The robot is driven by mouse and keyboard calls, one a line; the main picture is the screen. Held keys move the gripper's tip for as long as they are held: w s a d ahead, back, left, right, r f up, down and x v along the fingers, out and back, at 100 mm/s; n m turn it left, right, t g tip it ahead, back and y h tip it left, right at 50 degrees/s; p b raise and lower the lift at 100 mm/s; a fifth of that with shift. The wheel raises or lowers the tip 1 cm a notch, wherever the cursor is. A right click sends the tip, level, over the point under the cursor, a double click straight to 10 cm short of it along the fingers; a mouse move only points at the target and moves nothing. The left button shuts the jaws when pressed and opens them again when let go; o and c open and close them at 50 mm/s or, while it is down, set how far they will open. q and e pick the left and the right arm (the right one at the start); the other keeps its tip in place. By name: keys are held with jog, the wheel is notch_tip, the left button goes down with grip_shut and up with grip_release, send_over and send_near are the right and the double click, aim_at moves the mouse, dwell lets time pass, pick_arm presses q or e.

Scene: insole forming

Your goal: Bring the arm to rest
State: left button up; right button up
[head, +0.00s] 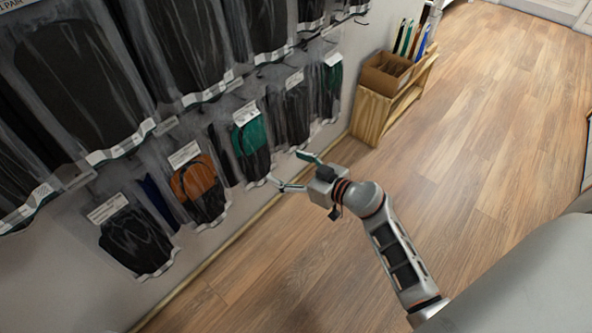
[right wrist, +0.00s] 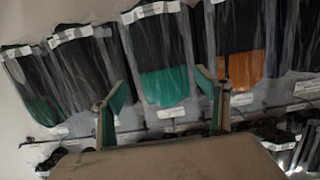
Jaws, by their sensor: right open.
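My right gripper (head: 290,171) is open and empty in the head view, in front of the wall of hanging packets. Its two fingers stand apart, and it also shows in the right wrist view (right wrist: 165,105). Behind the fingers in the right wrist view hangs a packet with a green lower part (right wrist: 165,87); this green-topped packet also shows in the head view (head: 250,140). I cannot tell exactly how far the fingers are from it, but nothing is held. My right arm reaches in from the lower right. My left gripper is not in view.
Several packets hang in rows on the wall, including an orange one (head: 196,188) and a black one (head: 135,240). A wooden stand (head: 372,115) with a cardboard box (head: 386,76) is against the wall. The wooden floor (head: 480,120) to the right is clear.

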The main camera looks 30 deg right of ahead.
jog(key=shift+v, duration=1.5)
jog(key=shift+r, duration=0.1)
jog(key=s+a+r+t+h+p, duration=0.1)
jog(key=s+r+t+p, duration=0.1)
jog(key=s+r+p, duration=0.45)
jog(key=s+r+t+p, duration=0.2)
jog(key=r+p, duration=0.1)
jog(key=r, duration=0.7)
pick_arm(q)
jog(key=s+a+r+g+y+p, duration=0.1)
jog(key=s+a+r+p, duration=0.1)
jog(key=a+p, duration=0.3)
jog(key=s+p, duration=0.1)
jog(key=p, duration=0.2)
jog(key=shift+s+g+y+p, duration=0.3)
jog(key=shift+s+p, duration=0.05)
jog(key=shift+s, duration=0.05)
pick_arm(e)
jog(key=s+a+f+g, duration=0.2)
jog(key=s+f, duration=0.1)
jog(key=s, duration=0.5)
jog(key=s+a+f+g+h, duration=0.1)
jog(key=s+a+f+g, duration=0.1)
jog(key=s, duration=0.6)
jog(key=s+a+f+g, duration=0.2)
jog(key=s+f+g, duration=0.1)
jog(key=s+f, duration=0.3)
jog(key=shift+s+g, duration=0.3)
jog(key=shift+s, duration=0.7)
